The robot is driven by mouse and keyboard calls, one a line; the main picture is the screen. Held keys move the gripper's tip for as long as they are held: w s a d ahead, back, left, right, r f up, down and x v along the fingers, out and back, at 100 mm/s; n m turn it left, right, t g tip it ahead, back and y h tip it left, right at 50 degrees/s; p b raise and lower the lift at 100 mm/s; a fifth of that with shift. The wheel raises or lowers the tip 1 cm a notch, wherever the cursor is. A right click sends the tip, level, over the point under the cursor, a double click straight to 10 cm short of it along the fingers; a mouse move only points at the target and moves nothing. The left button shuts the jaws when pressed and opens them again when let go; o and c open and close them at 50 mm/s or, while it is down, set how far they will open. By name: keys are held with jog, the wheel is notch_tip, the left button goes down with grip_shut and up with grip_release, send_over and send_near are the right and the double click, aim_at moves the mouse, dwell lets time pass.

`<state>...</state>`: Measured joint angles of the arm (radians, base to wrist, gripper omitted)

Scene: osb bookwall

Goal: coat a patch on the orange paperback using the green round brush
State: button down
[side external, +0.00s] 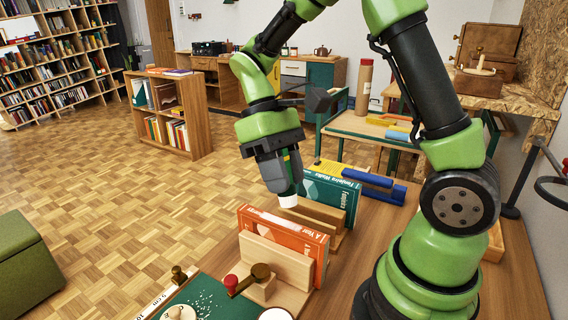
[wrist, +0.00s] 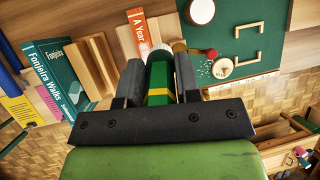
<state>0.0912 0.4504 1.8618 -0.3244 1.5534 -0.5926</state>
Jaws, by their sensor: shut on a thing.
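My gripper (side external: 280,172) is shut on the green round brush (wrist: 160,82), which points away from the wrist between the two fingers. The brush's white bristle end (side external: 288,201) points down in the side view. In the wrist view the orange paperback (wrist: 137,32) lies just beyond the bristles, partly hidden by brush and finger. No coated patch is visible.
A teal book (side external: 325,192) stands in another wooden holder behind the orange one. A green mat (side external: 205,298) in front bears a red-knobbed wooden tool (side external: 247,282) and a round lidded piece (side external: 180,312).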

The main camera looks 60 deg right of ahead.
aim_at(284, 195)
jog(key=shift+f, duration=1.95)
notch_tip(284, 195, down, 2)
jog(key=shift+d, duration=0.1)
jog(key=shift+d+r, duration=0.35)
jog(key=shift+d, duration=0.5)
jog(key=shift+d+f, duration=0.25)
jog(key=shift+d, duration=0.45)
jog(key=shift+a, duration=1.55)
jog(key=shift+a+r, duration=0.1)
jog(key=shift+r, duration=3.9)
